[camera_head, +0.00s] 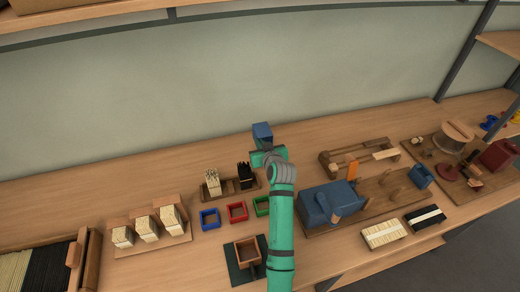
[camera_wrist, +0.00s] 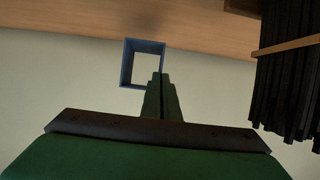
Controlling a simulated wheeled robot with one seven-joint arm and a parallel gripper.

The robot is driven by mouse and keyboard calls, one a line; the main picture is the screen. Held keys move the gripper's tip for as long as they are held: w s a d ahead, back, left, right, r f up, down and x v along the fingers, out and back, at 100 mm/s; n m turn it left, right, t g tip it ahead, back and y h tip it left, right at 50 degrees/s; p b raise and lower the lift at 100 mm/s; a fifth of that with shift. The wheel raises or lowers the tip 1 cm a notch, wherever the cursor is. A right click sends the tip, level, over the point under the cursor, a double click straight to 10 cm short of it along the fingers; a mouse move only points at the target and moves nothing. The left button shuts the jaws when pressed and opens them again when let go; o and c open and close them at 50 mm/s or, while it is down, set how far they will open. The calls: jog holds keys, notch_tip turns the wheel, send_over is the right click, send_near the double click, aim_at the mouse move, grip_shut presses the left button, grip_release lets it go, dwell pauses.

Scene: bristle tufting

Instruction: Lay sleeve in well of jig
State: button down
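My gripper (camera_wrist: 160,82) is shut on a hollow square blue sleeve (camera_wrist: 128,65), gripping it by one wall in the wrist view. In the head view the blue sleeve (camera_head: 262,132) is at the end of my arm, raised in front of the back wall. The jig appears to be the open-topped wooden box (camera_head: 247,244) on a dark green base, left of my arm near the front. Its well looks empty, and the sleeve is well apart from it. The head view hides the fingertips.
Blue (camera_head: 210,219), red (camera_head: 237,211) and green (camera_head: 261,205) square frames sit left of my arm. A rack (camera_head: 233,188) holds pale and black bristle bundles behind them. A blue machine (camera_head: 328,203) stands on the right. The table's back left is clear.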

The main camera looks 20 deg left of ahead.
jog(key=shift+w+f, duration=0.35)
jog(key=shift+f, duration=0.1)
notch_tip(320, 180, down, 3)
jog(key=shift+a+r, duration=0.1)
jog(key=shift+w, duration=0.1)
jog(key=shift+a+f, duration=0.15)
jog(key=shift+f, duration=0.05)
jog(key=c, duration=2)
grip_release()
jog(key=shift+c, duration=0.2)
jog(key=shift+d, duration=0.4)
jog(key=shift+r, duration=0.15)
